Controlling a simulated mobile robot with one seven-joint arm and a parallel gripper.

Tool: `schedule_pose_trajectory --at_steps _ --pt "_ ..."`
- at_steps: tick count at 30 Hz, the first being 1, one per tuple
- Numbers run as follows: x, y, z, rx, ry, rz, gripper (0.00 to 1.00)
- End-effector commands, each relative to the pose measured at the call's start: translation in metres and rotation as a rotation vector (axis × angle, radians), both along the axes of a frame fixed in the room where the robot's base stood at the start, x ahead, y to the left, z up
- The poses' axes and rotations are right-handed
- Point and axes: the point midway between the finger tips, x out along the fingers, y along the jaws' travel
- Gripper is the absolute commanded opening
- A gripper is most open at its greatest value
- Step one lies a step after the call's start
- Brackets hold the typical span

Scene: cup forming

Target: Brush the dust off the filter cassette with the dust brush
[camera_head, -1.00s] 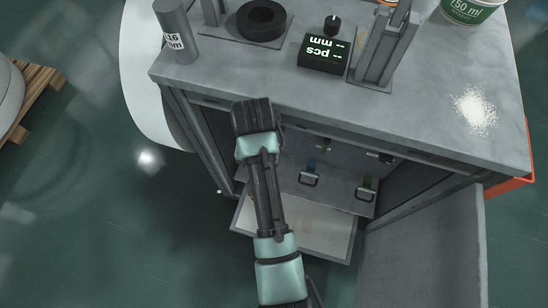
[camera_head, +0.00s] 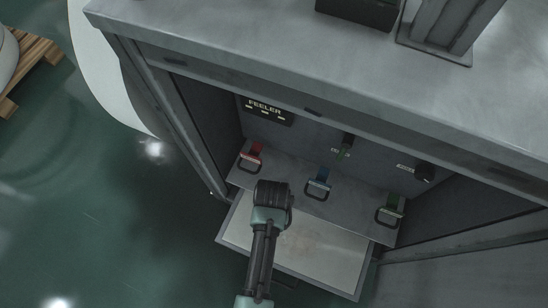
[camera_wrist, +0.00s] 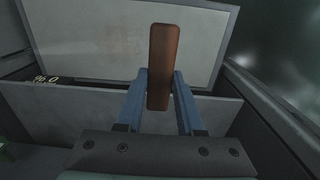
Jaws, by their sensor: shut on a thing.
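The filter cassette (camera_head: 332,268) is a pale flat panel in a grey frame, pulled out low at the front of the open cabinet. A faint brownish dust patch shows on its middle. The cassette also fills the top of the wrist view (camera_wrist: 105,42). My gripper (camera_wrist: 160,82) is shut on the dust brush (camera_wrist: 164,45), of which a brown wooden handle shows between the two blue-grey fingers. The bristles are hidden. In the head view my gripper (camera_head: 272,194) is over the cassette's back left part; whether the brush touches the panel I cannot tell.
Red (camera_head: 251,155), blue (camera_head: 319,183) and green (camera_head: 390,210) handled pieces line the cabinet's lower front. The grey worktop (camera_head: 230,45) overhangs above. An open door panel (camera_head: 470,275) stands at the right.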

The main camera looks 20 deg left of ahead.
Motion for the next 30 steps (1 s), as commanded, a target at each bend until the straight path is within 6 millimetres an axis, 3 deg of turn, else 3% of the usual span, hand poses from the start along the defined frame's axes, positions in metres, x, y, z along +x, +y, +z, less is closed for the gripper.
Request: schedule_pose_trajectory --at_steps 8,21,30 --pt "0.000 0.000 -0.019 0.000 -0.001 0.001 0.00" --pt "0.000 0.000 -0.068 0.000 -0.002 0.000 0.00" --pt "-0.001 0.000 -0.070 0.000 -0.001 0.001 0.00"
